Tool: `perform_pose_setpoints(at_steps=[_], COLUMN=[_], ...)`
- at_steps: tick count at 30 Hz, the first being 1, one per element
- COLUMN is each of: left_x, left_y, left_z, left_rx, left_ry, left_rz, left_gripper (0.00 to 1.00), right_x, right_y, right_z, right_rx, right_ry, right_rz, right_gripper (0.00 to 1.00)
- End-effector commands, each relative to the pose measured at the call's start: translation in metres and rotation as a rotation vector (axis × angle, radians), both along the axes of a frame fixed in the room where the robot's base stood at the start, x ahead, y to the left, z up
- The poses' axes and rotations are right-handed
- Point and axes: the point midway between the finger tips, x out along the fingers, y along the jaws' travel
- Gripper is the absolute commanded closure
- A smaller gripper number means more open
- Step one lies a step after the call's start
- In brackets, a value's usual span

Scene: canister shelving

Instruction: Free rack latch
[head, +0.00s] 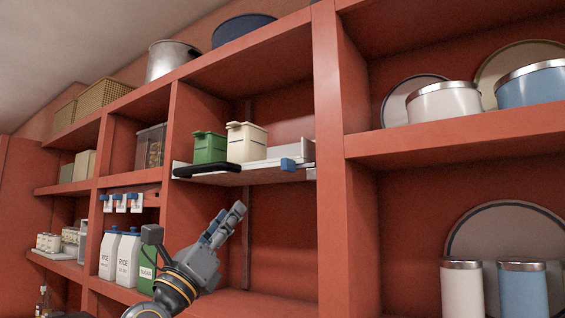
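A pale rack shelf (250,177) sits in the middle bay, with a blue latch block (288,164) at its front right and a black bar (205,169) along its front left. A green canister (209,148) and a cream canister (246,142) stand on it.
A red upright post (330,160) stands right of the rack. The shelf below the rack looks clear at right.

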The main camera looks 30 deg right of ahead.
Motion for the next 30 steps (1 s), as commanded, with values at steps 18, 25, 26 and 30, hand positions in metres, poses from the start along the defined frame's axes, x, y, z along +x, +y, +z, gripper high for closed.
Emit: perform_pose_setpoints(at_steps=[18, 25, 26, 30], left_x=[-0.002, -0.002, -0.002, -0.002], left_y=[0.002, 0.002, 0.002, 0.002], left_z=[0.026, 0.054, 0.058, 0.071], left_rx=[0.003, 0.003, 0.003, 0.003], left_ry=[0.003, 0.003, 0.003, 0.003], left_rz=[0.000, 0.000, 0.000, 0.000], left_gripper=[0.60, 0.60, 0.60, 0.60], right_x=[-0.026, -0.009, -0.007, 0.002], right_y=[-0.041, -0.084, -0.089, -0.110], right_z=[0.080, 0.101, 0.103, 0.111], right_rx=[0.460, 0.457, 0.457, 0.458], right_ry=[-0.164, -0.164, -0.164, -0.162], right_rz=[0.145, 0.144, 0.144, 0.145], right_gripper=[0.62, 0.62, 0.62, 0.62])
